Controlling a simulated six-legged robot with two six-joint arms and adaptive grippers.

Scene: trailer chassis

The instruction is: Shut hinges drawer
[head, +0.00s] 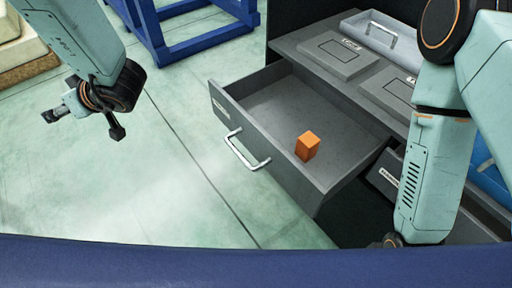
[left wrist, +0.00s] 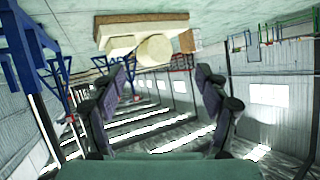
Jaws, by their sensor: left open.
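A grey drawer (head: 255,102) is pulled out of a dark cabinet, with a silver bar handle (head: 245,150) and a label on its front. An orange block (head: 307,146) stands inside it near the front right corner. My left gripper (head: 82,124) hangs open and empty to the left of the drawer front, clear of the handle. In the left wrist view its two fingers (left wrist: 160,100) are spread with nothing between them. My right arm reaches down at the right, in front of part of the cabinet. Its gripper does not show.
The cabinet top (head: 340,58) carries grey lidded panels and a tray with a handle (head: 380,33). Another labelled drawer front (head: 388,178) shows lower right, partly behind my right arm. A blue frame (head: 185,40) stands at the back. The pale floor (head: 150,190) before the drawer is clear.

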